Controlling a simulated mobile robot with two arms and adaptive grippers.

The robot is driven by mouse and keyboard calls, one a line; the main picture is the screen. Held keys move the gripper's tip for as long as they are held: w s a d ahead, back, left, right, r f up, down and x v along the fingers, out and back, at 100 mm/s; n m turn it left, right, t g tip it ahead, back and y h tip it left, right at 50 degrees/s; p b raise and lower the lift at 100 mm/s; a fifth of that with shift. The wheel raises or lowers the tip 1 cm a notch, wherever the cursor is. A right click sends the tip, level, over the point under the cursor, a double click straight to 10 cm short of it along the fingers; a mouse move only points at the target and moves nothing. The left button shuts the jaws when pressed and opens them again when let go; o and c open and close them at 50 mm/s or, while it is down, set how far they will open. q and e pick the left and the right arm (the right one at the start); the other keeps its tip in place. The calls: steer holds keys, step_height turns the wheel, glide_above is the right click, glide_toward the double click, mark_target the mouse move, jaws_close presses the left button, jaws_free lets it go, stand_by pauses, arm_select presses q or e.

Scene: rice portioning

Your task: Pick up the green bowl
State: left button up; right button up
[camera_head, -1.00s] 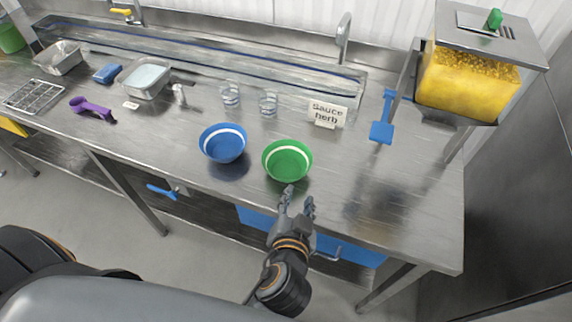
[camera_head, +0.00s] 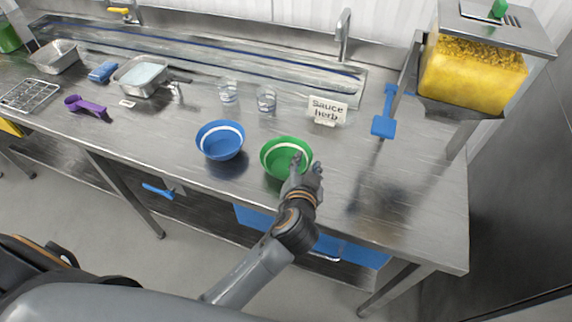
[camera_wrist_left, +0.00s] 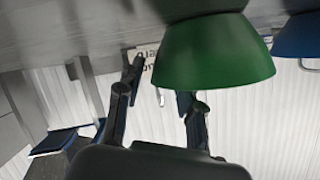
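The green bowl (camera_head: 272,160) sits upright on the steel table near its front edge; it looms large in the left wrist view (camera_wrist_left: 212,58). My left gripper (camera_head: 307,164) is open at the bowl's right front side. One finger overlaps the bowl's inside in the head view, and the other is outside to the right. In the left wrist view the gripper (camera_wrist_left: 160,80) has its fingers spread, and the bowl's wall hides part of one finger. I cannot tell whether either finger touches the bowl. My right gripper is not in view.
A blue bowl (camera_head: 220,140) stands close on the left. Two clear glasses (camera_head: 228,92) and a "Sauce herb" sign (camera_head: 327,109) stand behind. A blue scoop (camera_head: 384,124) and a yellow-filled dispenser (camera_head: 470,75) are to the right. The table's front right is clear.

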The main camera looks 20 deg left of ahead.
arm_select(q)
steer(key=shift+x, duration=0.9)
steer(key=shift+s+d, duration=0.1)
steer(key=shift+s, duration=0.1)
steer(key=shift+c, duration=0.8)
jaws_close()
steer(key=shift+r, duration=0.2)
